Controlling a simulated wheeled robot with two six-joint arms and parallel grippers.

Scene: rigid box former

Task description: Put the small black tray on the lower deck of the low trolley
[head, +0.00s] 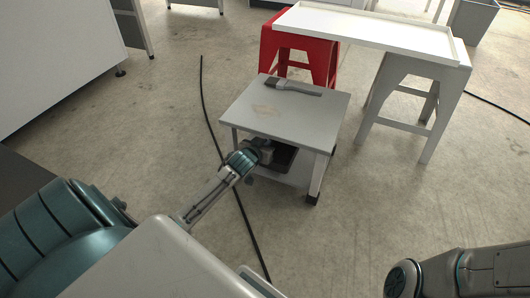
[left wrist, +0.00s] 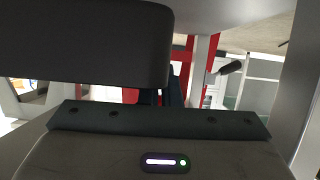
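The low trolley (head: 300,108) stands in the middle of the head view, with a grey top and a pale lower deck (head: 296,178). The small black tray (head: 284,158) shows partly under the top, over the lower deck; the top and my gripper hide the rest. I cannot tell whether it touches the deck. My left gripper (head: 264,150) reaches in at the trolley's front left side, at the tray's near edge. Its fingers are too dark and hidden to show whether they grip. In the left wrist view a large dark shape fills the upper left. My right gripper is not visible.
A dark-handled brush (head: 292,87) lies on the trolley top. Behind stand a red stool (head: 300,50) and a grey stool (head: 412,85) bearing a white tray-like board (head: 365,28). A black cable (head: 207,110) runs along the floor left of the trolley.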

